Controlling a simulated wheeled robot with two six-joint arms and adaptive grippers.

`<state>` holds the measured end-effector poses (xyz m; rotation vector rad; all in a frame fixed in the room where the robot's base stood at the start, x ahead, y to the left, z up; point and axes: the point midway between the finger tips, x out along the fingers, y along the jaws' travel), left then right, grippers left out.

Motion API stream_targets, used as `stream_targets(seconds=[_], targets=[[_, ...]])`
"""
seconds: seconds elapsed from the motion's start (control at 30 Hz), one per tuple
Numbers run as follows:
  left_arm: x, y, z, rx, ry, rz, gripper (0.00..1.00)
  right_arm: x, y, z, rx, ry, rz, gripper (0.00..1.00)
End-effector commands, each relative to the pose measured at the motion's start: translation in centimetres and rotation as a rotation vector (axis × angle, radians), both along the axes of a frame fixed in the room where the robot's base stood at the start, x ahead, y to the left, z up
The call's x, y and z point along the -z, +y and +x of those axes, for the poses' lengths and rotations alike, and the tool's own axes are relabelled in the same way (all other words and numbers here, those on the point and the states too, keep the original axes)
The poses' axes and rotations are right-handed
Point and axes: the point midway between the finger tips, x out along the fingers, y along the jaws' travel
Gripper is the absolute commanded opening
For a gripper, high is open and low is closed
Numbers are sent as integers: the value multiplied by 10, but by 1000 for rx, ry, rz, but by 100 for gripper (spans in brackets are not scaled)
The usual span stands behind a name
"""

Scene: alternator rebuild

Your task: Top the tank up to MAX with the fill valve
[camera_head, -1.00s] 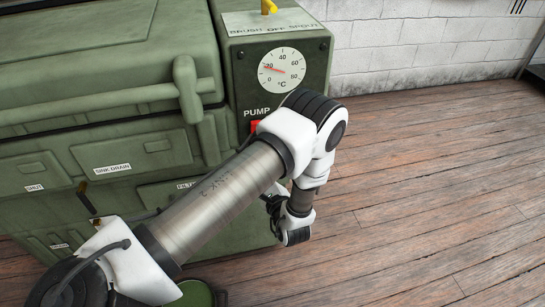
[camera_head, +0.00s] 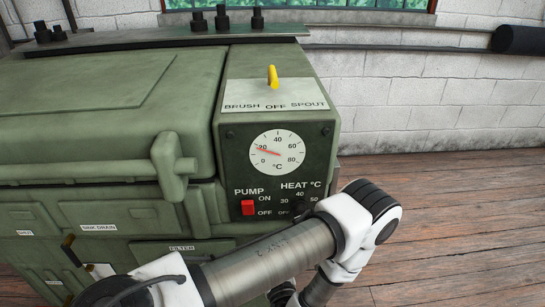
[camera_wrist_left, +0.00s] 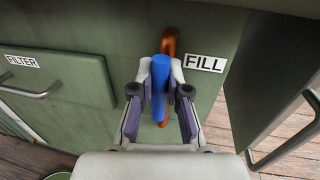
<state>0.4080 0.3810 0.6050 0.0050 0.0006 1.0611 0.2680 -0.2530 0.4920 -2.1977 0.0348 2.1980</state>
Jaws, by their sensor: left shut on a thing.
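The fill valve's blue lever (camera_wrist_left: 158,100) stands upright beside the FILL label (camera_wrist_left: 205,63) in the left wrist view, with an orange pipe (camera_wrist_left: 168,46) behind it. My left gripper (camera_wrist_left: 160,77) is shut on the blue lever, one finger on each side. In the head view my left arm crosses the lower front of the green machine (camera_head: 95,80). The gripper is mostly cut off there, and the valve is hidden. The tank's level and MAX mark are not visible. My right gripper is not in view.
The control panel holds a temperature dial (camera_head: 277,152), a red PUMP switch (camera_head: 248,208) and a yellow selector (camera_head: 272,76). A FILTER drawer handle (camera_wrist_left: 30,93) is left of the valve. A metal bar handle (camera_wrist_left: 285,145) is to the right. Wooden floor (camera_head: 450,215) is clear at right.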

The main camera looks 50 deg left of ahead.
Motion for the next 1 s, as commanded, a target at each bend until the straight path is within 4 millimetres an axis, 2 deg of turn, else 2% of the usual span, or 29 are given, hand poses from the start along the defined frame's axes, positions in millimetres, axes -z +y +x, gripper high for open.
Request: stream_targets(seconds=[0.43, 0.47, 0.5, 0.53, 1.0], targets=[[1, 0, -1, 2, 10, 6, 0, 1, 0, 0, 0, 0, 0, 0], [1, 0, -1, 2, 10, 6, 22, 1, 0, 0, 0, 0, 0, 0], [1, 0, -1, 2, 10, 6, 36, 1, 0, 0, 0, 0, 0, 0], [1, 0, -1, 2, 10, 6, 41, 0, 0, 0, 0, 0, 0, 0], [0, 0, -1, 1, 8, 6, 41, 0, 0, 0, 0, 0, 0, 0]])
